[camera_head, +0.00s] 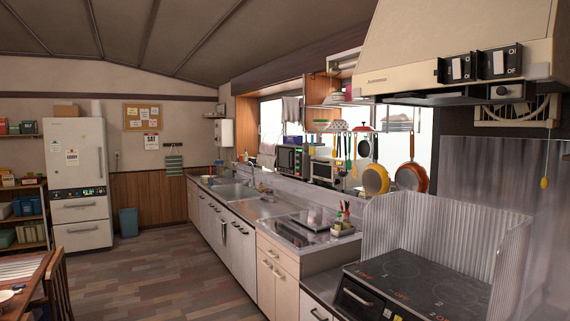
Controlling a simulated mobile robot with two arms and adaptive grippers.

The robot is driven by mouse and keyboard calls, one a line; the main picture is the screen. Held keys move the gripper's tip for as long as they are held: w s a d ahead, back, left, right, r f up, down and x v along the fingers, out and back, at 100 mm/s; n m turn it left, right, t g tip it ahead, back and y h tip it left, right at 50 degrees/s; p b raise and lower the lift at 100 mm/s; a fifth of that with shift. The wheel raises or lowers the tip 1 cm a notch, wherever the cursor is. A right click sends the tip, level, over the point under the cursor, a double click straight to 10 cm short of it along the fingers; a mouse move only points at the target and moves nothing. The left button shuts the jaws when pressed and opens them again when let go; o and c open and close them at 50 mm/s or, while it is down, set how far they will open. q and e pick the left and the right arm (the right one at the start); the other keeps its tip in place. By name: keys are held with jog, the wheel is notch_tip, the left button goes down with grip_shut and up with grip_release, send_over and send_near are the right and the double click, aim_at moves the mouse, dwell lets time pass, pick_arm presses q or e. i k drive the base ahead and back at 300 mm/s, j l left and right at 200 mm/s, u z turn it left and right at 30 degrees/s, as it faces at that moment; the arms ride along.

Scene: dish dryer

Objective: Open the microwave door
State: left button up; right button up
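A small dark-fronted microwave (291,161) stands at the back of the long counter, against the window wall. It is some way off, and its door looks closed, though it is too small to be sure. Its handle cannot be made out at this size. Neither of my grippers shows in the head view.
The counter with sinks (235,190) runs along the right wall. A stove (405,270) with a corrugated metal guard is near at right, under a range hood (455,50). A fridge (80,170) stands far left. A wooden chair (57,285) is at lower left. The floor (165,265) between is clear.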

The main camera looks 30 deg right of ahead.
aim_at(283, 152)
jog(key=i+l+z, duration=0.1)
jog(key=i+z, duration=0.2)
jog(key=i, duration=0.35)
jog(key=i+z, duration=0.1)
jog(key=i, duration=3.6)
